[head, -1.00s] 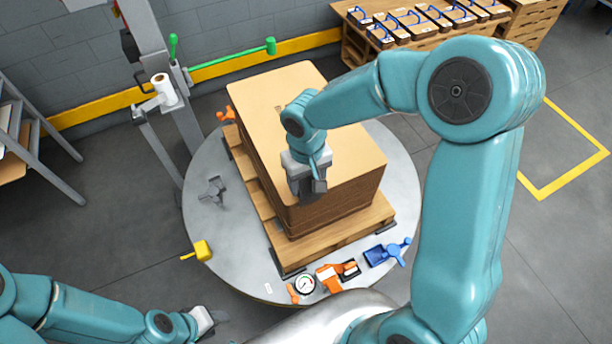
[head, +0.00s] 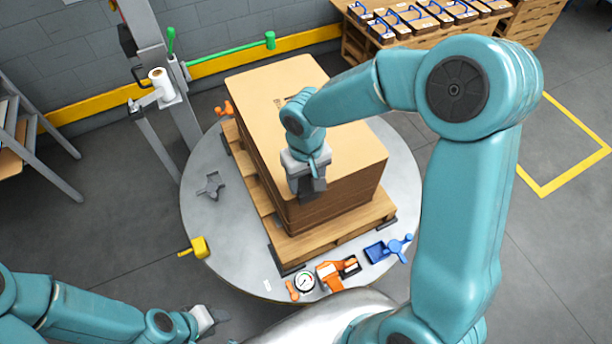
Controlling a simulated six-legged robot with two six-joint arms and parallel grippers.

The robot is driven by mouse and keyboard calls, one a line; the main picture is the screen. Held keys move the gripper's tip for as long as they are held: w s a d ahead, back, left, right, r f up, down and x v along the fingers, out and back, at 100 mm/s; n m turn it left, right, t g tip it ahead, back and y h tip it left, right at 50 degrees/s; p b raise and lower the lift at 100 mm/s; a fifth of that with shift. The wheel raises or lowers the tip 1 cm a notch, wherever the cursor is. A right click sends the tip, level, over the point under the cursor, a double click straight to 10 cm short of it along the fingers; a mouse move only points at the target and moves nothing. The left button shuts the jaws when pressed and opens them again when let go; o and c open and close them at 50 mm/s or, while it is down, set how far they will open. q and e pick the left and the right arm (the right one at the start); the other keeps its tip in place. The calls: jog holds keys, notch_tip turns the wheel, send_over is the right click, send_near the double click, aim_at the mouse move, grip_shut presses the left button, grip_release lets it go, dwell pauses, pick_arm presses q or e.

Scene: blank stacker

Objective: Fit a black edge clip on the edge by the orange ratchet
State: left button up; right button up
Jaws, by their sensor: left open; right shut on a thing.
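A stack of brown sheets (head: 345,160) stands on a wooden pallet (head: 318,243) on a round grey turntable (head: 225,240). My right gripper (head: 313,192) is at the stack's near top edge, shut on a small dark piece that looks like the black edge clip. The gripper mostly hides it; I cannot tell whether it touches the edge. An orange ratchet-like tool (head: 331,275) lies on the turntable in front of the pallet. Another orange piece (head: 225,109) is by the pallet's far left corner. My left gripper (head: 216,316) is open and empty, low at the front left.
A gauge (head: 304,281), a blue tool (head: 388,249) and a yellow tool (head: 196,247) lie along the turntable's near rim. A grey bracket-like piece (head: 211,186) lies on its left. A post with a white roll (head: 162,84) stands behind left. My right arm blocks the right side.

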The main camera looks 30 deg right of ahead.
jog(key=shift+f, duration=0.1)
jog(key=o, duration=1.1)
jog(key=shift+c, duration=0.2)
notch_tip(320, 180, up, 16)
jog(key=p, duration=0.1)
jog(key=shift+r, duration=0.2)
jog(key=shift+s, duration=0.1)
